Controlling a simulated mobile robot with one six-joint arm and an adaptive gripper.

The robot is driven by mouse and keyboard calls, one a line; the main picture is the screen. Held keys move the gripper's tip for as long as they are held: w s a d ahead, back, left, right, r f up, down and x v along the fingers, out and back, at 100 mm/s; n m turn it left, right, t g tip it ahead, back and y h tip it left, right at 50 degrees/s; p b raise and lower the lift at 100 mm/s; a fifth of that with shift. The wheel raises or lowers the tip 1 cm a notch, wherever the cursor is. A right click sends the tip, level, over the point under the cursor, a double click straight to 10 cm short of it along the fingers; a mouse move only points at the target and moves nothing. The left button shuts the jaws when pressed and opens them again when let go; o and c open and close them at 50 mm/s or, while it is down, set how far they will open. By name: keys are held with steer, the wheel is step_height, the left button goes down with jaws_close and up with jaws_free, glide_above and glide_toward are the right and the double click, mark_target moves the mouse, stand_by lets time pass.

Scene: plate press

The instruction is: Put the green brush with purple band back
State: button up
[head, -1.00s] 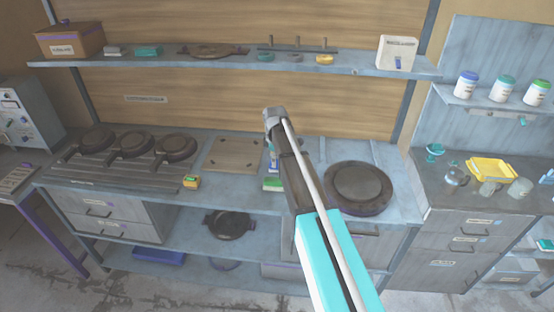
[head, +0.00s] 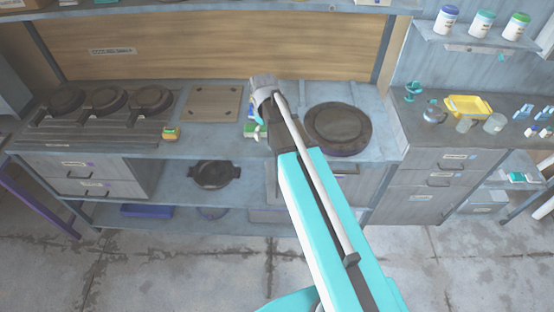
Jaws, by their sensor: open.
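A small green thing (head: 249,135) lies on the counter between the square wooden board and the large round plate. It may be the green brush, but my arm partly covers it and I cannot make out a purple band. My gripper (head: 259,129) is just above and to the right of it, mostly hidden behind my wrist. It is open; I cannot tell whether it touches the green thing.
Several dark round pans (head: 102,100) stand on the left. A small yellow-green block (head: 171,133) lies at the counter's front edge. The wooden board (head: 213,103) and large round plate (head: 339,129) flank my gripper. A yellow tray (head: 467,106) and glassware stand on the right cabinet.

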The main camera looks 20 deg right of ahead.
steer(key=s+m, duration=0.6)
steer(key=s, duration=0.7)
steer(key=shift+s+m, duration=0.3)
steer(key=shift+m, duration=0.1)
steer(key=shift+d, duration=0.1)
